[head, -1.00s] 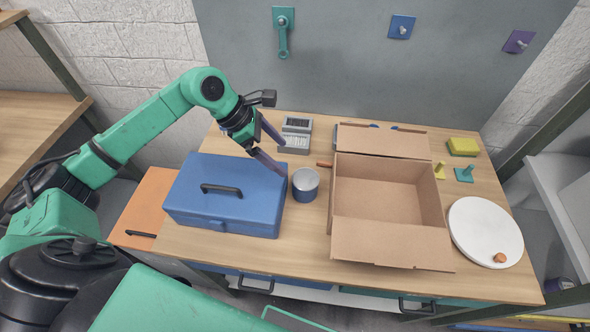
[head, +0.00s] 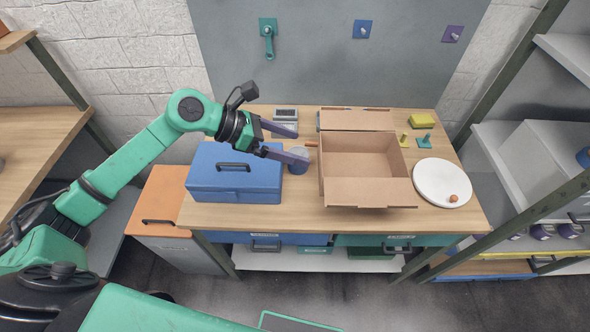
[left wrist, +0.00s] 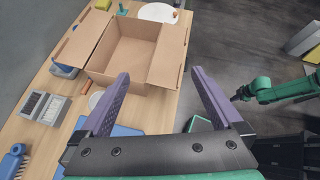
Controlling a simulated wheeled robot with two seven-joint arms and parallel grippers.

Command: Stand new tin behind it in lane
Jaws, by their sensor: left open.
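A blue tin with a pale top (head: 299,166) stands on the workbench between the blue toolbox and the cardboard box. My left gripper (head: 301,146) is open and empty, its purple fingers pointing right; in the head view the lower finger partly covers the tin. In the left wrist view a pale round rim (left wrist: 96,99) shows beside the left finger, outside the open jaws (left wrist: 160,75). Several purple-and-white tins (head: 568,231) lie or stand on the right rack's lower shelf, partly hidden by its post. A green arm shows at the right of the wrist view; its jaws are unclear.
The workbench holds a blue toolbox (head: 235,184), an open cardboard box (head: 369,192), a white turntable (head: 430,190) with a small brown knob, a yellow block (head: 422,119) and a grey brush tray (head: 284,118). A slanting rack post (head: 505,208) stands before the right shelves.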

